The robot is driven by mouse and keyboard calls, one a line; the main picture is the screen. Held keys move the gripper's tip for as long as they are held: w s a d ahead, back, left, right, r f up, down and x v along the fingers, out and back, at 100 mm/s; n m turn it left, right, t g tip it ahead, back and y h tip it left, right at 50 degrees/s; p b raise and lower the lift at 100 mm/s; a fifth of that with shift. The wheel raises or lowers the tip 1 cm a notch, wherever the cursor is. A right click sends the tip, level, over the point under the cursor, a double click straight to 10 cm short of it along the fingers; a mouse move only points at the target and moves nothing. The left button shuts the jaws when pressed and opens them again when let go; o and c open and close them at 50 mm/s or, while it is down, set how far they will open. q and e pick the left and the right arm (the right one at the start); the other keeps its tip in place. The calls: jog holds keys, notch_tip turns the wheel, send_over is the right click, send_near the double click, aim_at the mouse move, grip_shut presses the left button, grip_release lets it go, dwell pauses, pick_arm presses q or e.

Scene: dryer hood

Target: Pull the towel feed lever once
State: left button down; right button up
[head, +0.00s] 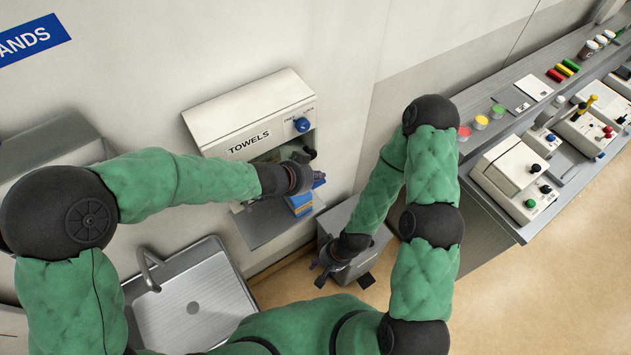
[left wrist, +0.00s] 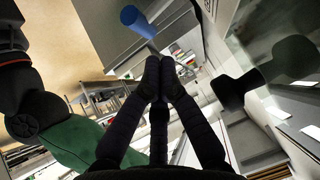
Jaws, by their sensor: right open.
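The white towel dispenser (head: 235,114) is on the wall, labelled TOWELS, with a blue knob (head: 301,124) on its front. A black knob, which looks like the feed lever (head: 309,153), sticks out at its right side, partly behind my left wrist. In the left wrist view a black knob on a stem (left wrist: 238,91) stands right of the fingers, apart from them. My left gripper (head: 319,178) is in front of the dispenser's lower right; its fingertips (left wrist: 160,68) meet with nothing visible between them. My right gripper (head: 325,268) is open, low over the grey bin.
A grey bin (head: 350,262) stands beneath. A steel sink (head: 190,302) is at lower left. A counter (head: 495,190) with devices runs along the right.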

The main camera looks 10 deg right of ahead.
pick_arm(q)
jog(key=shift+w+a+f, duration=0.1)
jog(key=shift+w+f, duration=0.1)
jog(key=shift+f, duration=0.7)
jog(key=shift+f+b, duration=0.2)
jog(key=shift+b, duration=0.75)
jog(key=shift+s+b, duration=0.15)
jog(key=shift+b, duration=0.4)
